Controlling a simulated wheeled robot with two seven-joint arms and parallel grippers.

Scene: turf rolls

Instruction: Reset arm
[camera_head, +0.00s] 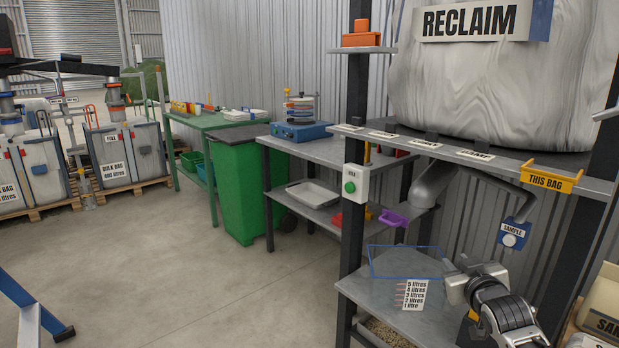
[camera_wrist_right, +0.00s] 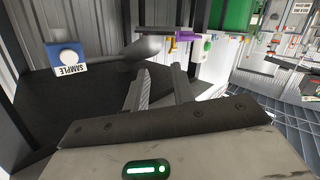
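My right gripper (camera_head: 458,272) is at the lower right of the head view, over the right part of the low grey shelf (camera_head: 420,322) under the RECLAIM bag. In the right wrist view its two fingers (camera_wrist_right: 160,88) stand apart with nothing between them, so it is open and empty. A clear blue-rimmed container (camera_head: 404,248) with a litre scale label (camera_head: 413,294) stands on the shelf, left of the gripper. The blue SAMPLE button box (camera_head: 512,234) hangs above and right of the gripper; it also shows in the right wrist view (camera_wrist_right: 68,58). My left gripper is out of view.
A dark post (camera_head: 354,150) carries a green button box (camera_head: 349,186) left of the shelf. The RECLAIM bag (camera_head: 490,85) and a yellow THIS BAG tray (camera_head: 551,177) are above. A green bin (camera_head: 237,190) and benches stand behind. The concrete floor at left is mostly clear.

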